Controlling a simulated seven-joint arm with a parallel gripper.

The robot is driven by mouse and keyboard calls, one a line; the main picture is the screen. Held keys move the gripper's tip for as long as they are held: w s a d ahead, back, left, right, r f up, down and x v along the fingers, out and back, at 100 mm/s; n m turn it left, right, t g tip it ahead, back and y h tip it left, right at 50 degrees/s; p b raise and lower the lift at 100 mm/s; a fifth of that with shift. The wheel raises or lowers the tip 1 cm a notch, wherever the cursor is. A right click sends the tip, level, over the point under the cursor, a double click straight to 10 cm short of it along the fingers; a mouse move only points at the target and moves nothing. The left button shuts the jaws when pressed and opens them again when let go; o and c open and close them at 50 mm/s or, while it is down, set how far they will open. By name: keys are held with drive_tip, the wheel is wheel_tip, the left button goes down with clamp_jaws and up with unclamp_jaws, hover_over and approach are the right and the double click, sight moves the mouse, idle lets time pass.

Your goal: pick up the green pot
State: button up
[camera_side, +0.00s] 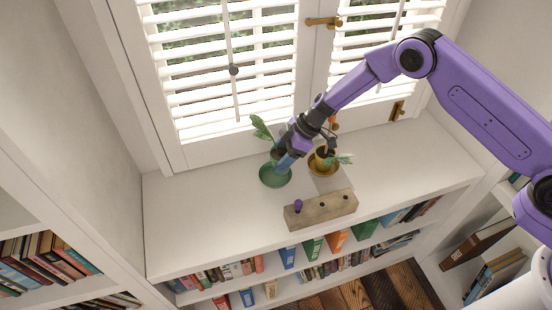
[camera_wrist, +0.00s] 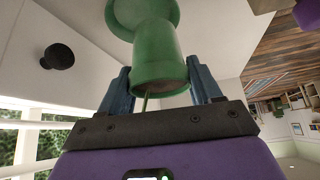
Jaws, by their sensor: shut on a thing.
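The green pot (camera_wrist: 158,58) is upside down in the wrist view, between the two blue fingers of my gripper (camera_wrist: 162,84). A thin green stem (camera_wrist: 145,103) comes out of its rim end. A green saucer (camera_wrist: 150,8) shows at the pot's base end; I cannot tell whether the pot still touches it. In the side view my gripper (camera_side: 284,160) is low over the green saucer (camera_side: 275,177), on the white shelf top. It hides most of the pot there. The plant's leaf (camera_side: 262,128) rises behind the gripper. My gripper is shut on the green pot.
A yellow-brown pot (camera_side: 321,164) with a plant stands close to the right of my gripper. A wooden block (camera_side: 322,210) with a purple knob (camera_side: 298,205) lies in front. Shuttered windows (camera_side: 235,70) stand behind. The shelf top's left part is clear.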

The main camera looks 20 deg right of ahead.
drive_tip(key=s+d+r, duration=0.6)
drive_tip(key=s+r, duration=0.4)
drive_tip(key=shift+r, duration=0.3)
idle(0.4)
drive_tip(key=shift+s, duration=0.1)
drive_tip(key=shift+d, duration=0.1)
